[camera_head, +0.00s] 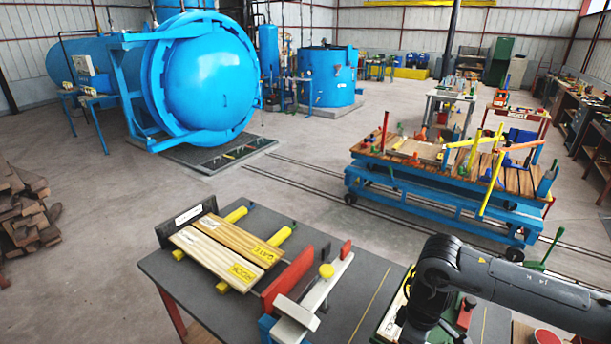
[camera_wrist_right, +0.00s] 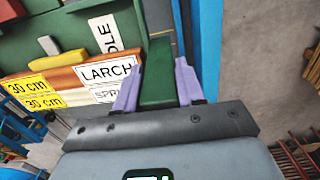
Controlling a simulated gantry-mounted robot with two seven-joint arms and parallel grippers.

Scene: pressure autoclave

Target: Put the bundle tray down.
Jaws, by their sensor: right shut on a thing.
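The green bundle tray (camera_wrist_right: 158,62) fills the upper left of the right wrist view, with its upright green part between my right gripper's purple fingers. My right gripper (camera_wrist_right: 158,88) is shut on that part. Boards lie in the tray, by labels reading LARCH (camera_wrist_right: 107,71) and SPR..., the latter partly hidden by a finger. Yellow 30 cm labels (camera_wrist_right: 30,92) are at the left. In the head view my right arm comes in from the lower right and covers much of a green-edged tray at the table's front right. Whether the tray touches the table cannot be told. My left gripper is not in view.
The dark table (camera_head: 220,290) carries two labelled boards (camera_head: 228,250) on yellow rollers and a red-and-white clamp fixture (camera_head: 315,285). Behind it stands a blue trolley (camera_head: 440,200) with wooden slats. A blue autoclave (camera_head: 205,80) is at the back left. Open floor lies between.

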